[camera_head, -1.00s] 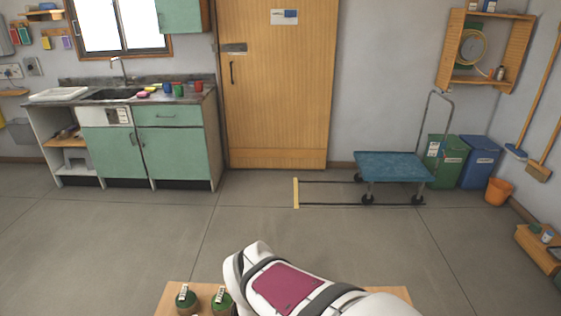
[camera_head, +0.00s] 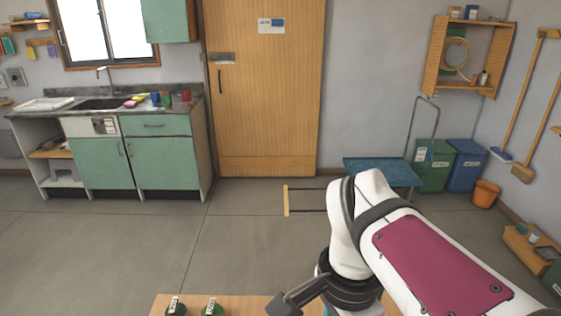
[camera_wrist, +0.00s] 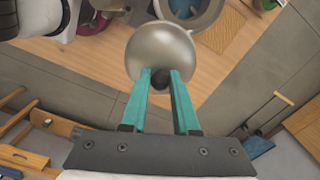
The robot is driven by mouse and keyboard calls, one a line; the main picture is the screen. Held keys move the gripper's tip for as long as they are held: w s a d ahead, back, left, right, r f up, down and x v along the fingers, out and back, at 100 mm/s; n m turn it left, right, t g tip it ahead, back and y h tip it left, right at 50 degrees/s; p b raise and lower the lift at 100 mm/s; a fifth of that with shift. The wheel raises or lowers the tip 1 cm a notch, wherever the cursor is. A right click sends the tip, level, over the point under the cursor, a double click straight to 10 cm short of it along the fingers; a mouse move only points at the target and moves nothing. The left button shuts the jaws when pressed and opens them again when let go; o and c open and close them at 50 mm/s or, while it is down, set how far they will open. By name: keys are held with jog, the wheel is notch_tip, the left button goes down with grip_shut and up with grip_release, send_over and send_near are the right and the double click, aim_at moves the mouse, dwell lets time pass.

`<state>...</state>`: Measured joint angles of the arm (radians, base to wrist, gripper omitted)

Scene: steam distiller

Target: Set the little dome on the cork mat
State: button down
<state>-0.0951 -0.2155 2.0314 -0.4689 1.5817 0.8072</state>
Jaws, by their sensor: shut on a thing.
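In the wrist view my gripper (camera_wrist: 160,74) has its teal fingers shut on the dark knob of the little dome (camera_wrist: 160,48), a smooth silver metal cap. The dome hangs beyond the fingertips, above the wooden table (camera_wrist: 112,68). A brown square, which looks like the cork mat (camera_wrist: 225,32), lies on the table to the right of the dome in the wrist view, apart from it in the picture. The dome and the mat do not show in the head view, where my white arm covers part of the table.
A round metal vessel (camera_wrist: 205,18) with a blue inside stands beside the mat. Beyond the table are open floor, a sink cabinet (camera_head: 160,163) and a blue cart (camera_head: 378,170).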

jog(key=w+f, duration=1.2)
jog(key=w, duration=0.1)
jog(key=shift+w+a+f, duration=0.45)
jog(key=shift+a+f, duration=1.45)
jog(key=shift+w+a+f, duration=0.45)
jog(key=shift+a+f, duration=1.4)
jog(key=shift+w+a+f, duration=0.45)
jog(key=shift+a+f, duration=1.45)
jog(key=shift+f, duration=0.15)
jog(key=c, duration=0.7)
grip_release()
jog(key=shift+o, duration=0.2)
